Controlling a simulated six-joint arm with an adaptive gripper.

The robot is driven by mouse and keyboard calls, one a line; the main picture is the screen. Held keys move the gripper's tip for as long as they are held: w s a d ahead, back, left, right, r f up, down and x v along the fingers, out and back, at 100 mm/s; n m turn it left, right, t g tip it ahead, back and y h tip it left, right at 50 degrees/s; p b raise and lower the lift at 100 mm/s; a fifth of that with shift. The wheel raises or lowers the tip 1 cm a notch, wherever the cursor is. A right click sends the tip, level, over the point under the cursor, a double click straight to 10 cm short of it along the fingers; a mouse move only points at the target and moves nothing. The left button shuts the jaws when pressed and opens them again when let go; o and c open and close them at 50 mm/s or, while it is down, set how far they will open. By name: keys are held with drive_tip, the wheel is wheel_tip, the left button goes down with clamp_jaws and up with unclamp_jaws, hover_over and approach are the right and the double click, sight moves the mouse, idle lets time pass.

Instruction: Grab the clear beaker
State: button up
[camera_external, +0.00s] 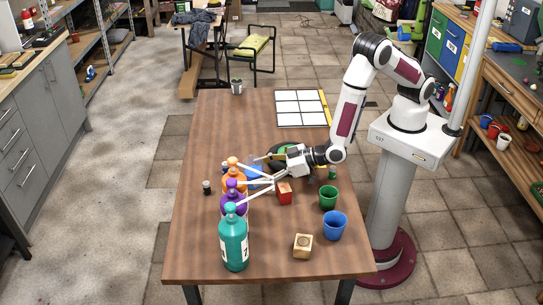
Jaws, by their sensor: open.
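I cannot clearly make out a clear beaker; pale edges beside the purple bottle (231,205) are too small to identify. My gripper (250,182) reaches left across the middle of the table (220,130), its long pale fingers spread apart near the bottles. The fingers overlap the orange bottle (235,181) and the purple bottle in the picture. I cannot tell whether they touch them. I see nothing held between the fingers.
A teal bottle (234,243) stands in front. A small dark jar (206,187) stands left.

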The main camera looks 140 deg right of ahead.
drive_tip(key=shift+x, duration=1.4)
drive_tip(key=shift+w, duration=0.1)
drive_tip(key=c, duration=1.4)
